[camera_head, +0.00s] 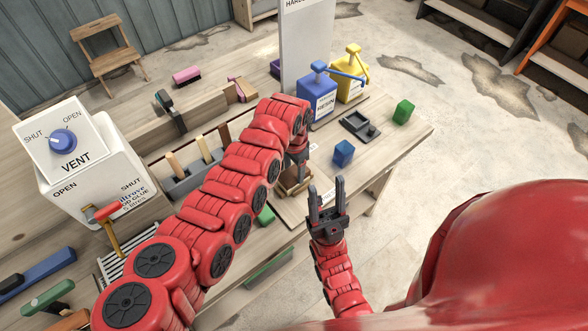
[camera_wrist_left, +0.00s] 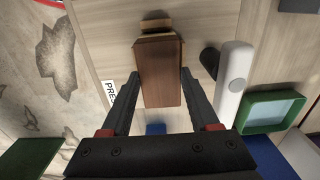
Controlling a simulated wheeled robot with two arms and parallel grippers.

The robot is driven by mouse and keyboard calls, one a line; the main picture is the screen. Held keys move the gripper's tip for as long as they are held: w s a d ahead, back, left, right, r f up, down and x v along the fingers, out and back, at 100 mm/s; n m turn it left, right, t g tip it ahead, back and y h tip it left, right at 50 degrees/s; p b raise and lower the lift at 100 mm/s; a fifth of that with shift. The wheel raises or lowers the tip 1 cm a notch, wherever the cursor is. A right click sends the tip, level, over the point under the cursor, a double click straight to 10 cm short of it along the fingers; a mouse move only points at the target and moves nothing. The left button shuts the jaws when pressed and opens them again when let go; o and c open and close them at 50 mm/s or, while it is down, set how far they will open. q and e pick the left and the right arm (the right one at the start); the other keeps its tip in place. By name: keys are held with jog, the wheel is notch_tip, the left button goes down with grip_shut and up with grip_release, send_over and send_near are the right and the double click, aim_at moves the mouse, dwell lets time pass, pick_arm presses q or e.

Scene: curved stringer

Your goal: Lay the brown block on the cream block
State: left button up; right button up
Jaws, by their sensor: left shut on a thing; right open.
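My left gripper (camera_head: 299,158) is shut on the brown block (camera_wrist_left: 160,72); in the left wrist view the block lies between the two fingers (camera_wrist_left: 160,88). In the head view brown wood (camera_head: 293,187) shows just below this gripper, low over the near part of the workbench, partly hidden by the fingers. A paler tan piece (camera_wrist_left: 156,24) shows at the far end of the brown block in the wrist view; I cannot tell if it is the cream block or if they touch. My right gripper (camera_head: 326,192) is open and empty, to the right of the left one.
A blue block (camera_head: 343,153) and a green block (camera_head: 403,112) stand on the workbench to the right. A grey tray (camera_head: 360,125), a blue resin container (camera_head: 317,93) and a yellow container (camera_head: 352,72) stand behind. The white vent box (camera_head: 75,160) is at left.

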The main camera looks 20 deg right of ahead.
pick_arm(q)
jog(key=shift+f+b, duration=0.3)
jog(key=shift+f, duration=0.05)
dwell(0.4)
jog(key=o, duration=1.5)
jog(key=shift+c, duration=0.2)
jog(key=shift+o, duration=0.3)
jog(key=shift+r, duration=0.1)
jog(key=shift+r+p, duration=1.65)
jog(key=shift+r, duration=1)
jog(key=shift+r+p, duration=0.4)
jog(key=shift+r, duration=0.9)
